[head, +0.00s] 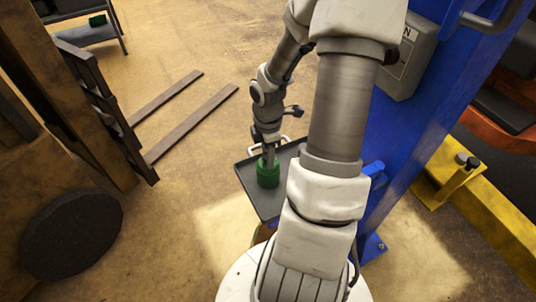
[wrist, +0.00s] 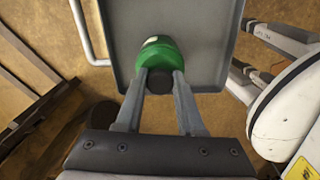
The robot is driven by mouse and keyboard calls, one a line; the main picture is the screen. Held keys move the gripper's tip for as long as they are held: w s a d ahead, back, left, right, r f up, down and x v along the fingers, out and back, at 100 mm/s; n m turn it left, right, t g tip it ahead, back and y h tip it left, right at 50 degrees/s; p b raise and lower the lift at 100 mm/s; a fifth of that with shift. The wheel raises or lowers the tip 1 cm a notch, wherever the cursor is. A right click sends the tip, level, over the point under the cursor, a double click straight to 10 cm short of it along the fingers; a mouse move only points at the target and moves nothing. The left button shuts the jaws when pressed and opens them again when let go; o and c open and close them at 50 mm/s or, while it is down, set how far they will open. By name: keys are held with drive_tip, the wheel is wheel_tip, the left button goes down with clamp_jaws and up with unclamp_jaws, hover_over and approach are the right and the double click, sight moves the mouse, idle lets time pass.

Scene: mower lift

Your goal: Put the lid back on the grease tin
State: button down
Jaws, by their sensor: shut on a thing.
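The green grease tin (head: 268,174) stands on a grey tray in the head view, and green also shows just beyond my fingertips in the wrist view (wrist: 158,50). My gripper (head: 268,152) points down right over the tin. In the wrist view my gripper (wrist: 164,78) has its two fingers closed on a dark round knob (wrist: 160,83), which looks like part of the lid. The knob lies against the green. I cannot tell whether the lid is seated on the tin or just above it, as the fingers hide the joint.
The grey tray (head: 245,177) has a raised rim and a side handle (wrist: 88,35). A blue post (head: 400,140) stands close on the right, with yellow steel (head: 480,190) beyond. A small green object (head: 98,20) sits on a far bench. Floor left of the tray is open.

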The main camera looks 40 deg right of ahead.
unclamp_jaws()
idle(0.5)
drive_tip(key=shift+r, duration=0.15)
drive_tip(key=shift+r+p, duration=2.4)
drive_tip(key=shift+p, duration=0.05)
drive_tip(key=shift+r, duration=0.95)
clamp_jaws()
drive_tip(key=shift+f+b, duration=0.25)
drive_tip(key=shift+b, duration=0.1)
